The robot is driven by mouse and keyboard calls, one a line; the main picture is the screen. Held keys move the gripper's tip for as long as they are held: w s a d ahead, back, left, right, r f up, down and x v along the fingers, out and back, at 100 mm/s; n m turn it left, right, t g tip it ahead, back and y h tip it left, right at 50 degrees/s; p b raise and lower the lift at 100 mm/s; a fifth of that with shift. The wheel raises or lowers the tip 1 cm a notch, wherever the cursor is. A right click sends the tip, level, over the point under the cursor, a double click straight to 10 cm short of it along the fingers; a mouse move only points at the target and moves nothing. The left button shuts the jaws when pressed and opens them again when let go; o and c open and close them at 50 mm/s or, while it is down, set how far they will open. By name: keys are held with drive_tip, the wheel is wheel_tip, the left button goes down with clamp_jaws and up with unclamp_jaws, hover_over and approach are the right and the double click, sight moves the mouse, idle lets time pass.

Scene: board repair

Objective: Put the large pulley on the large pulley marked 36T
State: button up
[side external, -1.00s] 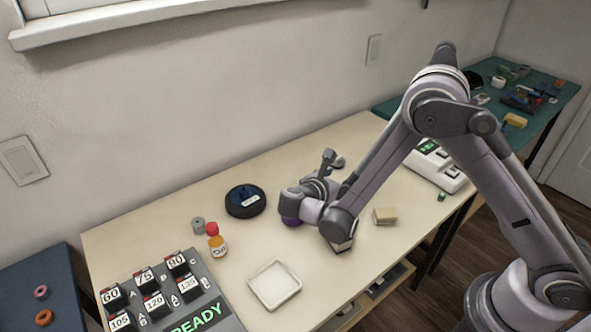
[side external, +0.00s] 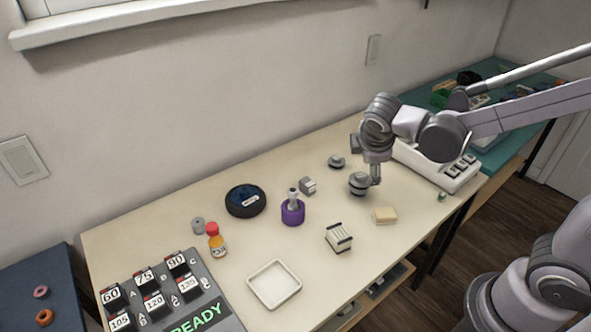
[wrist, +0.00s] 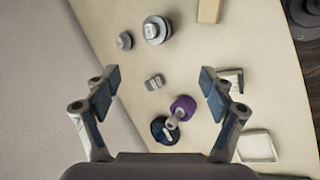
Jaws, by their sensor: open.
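Two grey round stepped pieces that look like pulleys stand on the pale bench. The larger one (side external: 359,185) is right of centre and also shows in the wrist view (wrist: 157,30). The smaller one (side external: 336,162) is behind it, and shows to its left in the wrist view (wrist: 124,41). No 36T mark is legible, so I cannot tell which one bears it. My gripper (side external: 367,168) is above and close beside the larger piece, partly overlapping it in the side view. In the wrist view its fingers (wrist: 159,77) are spread and hold nothing.
A purple-based part (side external: 292,213) and a small grey block (side external: 308,186) stand to the left. A black disc (side external: 245,201), a bottle (side external: 217,244), a white tray (side external: 274,295), a white block (side external: 339,237) and a yellow block (side external: 384,216) lie around. A white device (side external: 440,165) is at right.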

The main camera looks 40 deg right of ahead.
drive_tip(key=s+a+r+m+t+y, duration=0.3)
drive_tip(key=s+m+y, duration=0.2)
drive_tip(key=s+m, duration=0.4)
drive_tip(key=shift+r+m, duration=0.15)
drive_tip(key=shift+m, duration=0.75)
